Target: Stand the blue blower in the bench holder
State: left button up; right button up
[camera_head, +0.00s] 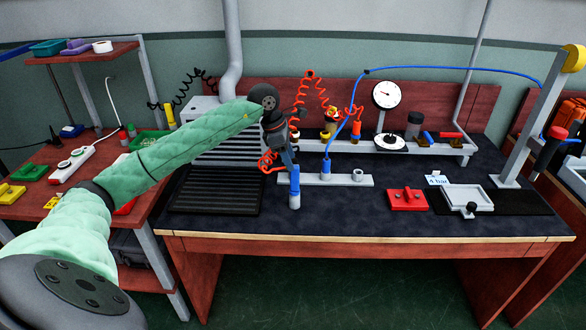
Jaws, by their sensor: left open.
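A blue blower (326,166) with a blue hose at its top stands upright at the middle of the grey bench holder (343,181), a low rail on the bench. A light cup (358,175) sits on the holder's right part. My left gripper (290,161) is open, left of the hosed blower, above the holder's left end. Just below it a second upright blue piece (294,183) with a grey lower end shows in front of the rail. I cannot tell whether the fingers touch it or what it is. My right gripper is out of view.
Red coiled hoses (310,82) hang behind the holder. A dial gauge (386,94) stands on the back rack. A black ribbed mat (215,196) lies left, a red block (407,199) and a grey tray (467,197) right. The front middle of the bench is clear.

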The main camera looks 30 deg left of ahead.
pick_arm(q)
jog(key=shift+v, duration=1.3)
